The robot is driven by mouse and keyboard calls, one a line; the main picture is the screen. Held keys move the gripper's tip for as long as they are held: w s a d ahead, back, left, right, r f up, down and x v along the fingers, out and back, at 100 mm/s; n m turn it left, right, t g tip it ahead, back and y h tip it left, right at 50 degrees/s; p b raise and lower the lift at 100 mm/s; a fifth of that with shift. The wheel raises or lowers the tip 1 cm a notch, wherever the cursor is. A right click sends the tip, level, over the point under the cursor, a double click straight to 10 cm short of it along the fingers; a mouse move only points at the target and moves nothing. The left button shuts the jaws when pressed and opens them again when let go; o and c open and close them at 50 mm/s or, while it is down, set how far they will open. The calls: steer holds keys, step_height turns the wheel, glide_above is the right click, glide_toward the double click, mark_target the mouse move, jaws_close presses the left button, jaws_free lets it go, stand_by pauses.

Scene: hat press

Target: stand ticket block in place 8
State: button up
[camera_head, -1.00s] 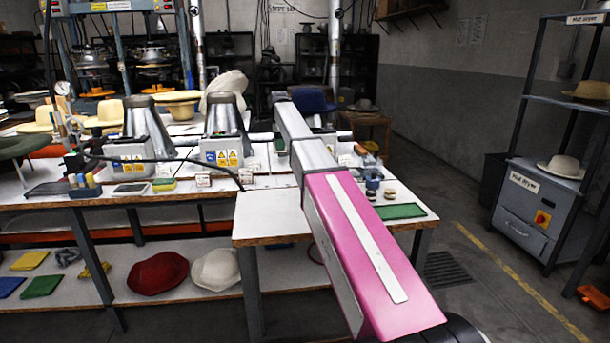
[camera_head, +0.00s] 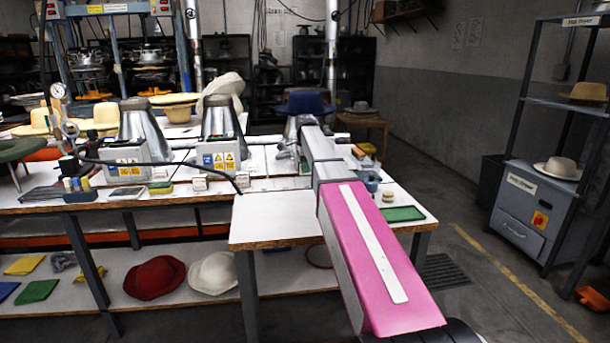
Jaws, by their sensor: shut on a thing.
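My arm reaches from the lower right over the worktable (camera_head: 270,222), and its links cover the far part of the table. My gripper is hidden behind these links, so neither its fingers nor anything in them shows. Two small pale blocks with dark print stand near the front edge of the left bench, one (camera_head: 199,184) before the second steamer and one (camera_head: 242,180) to its right. The print is too small to read. I cannot make out which spot is place 8.
Two metal cones (camera_head: 143,130) (camera_head: 221,125) on grey boxes stand on the bench. A blue hat (camera_head: 305,101) is behind my arm. A black hose (camera_head: 190,163) crosses the bench. The table's front left is bare.

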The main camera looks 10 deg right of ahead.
steer(key=shift+f, duration=1.65)
steer(key=shift+f, duration=0.1)
steer(key=o, duration=0.9)
step_height(320, 180, up, 12)
steer(key=shift+r, duration=0.1)
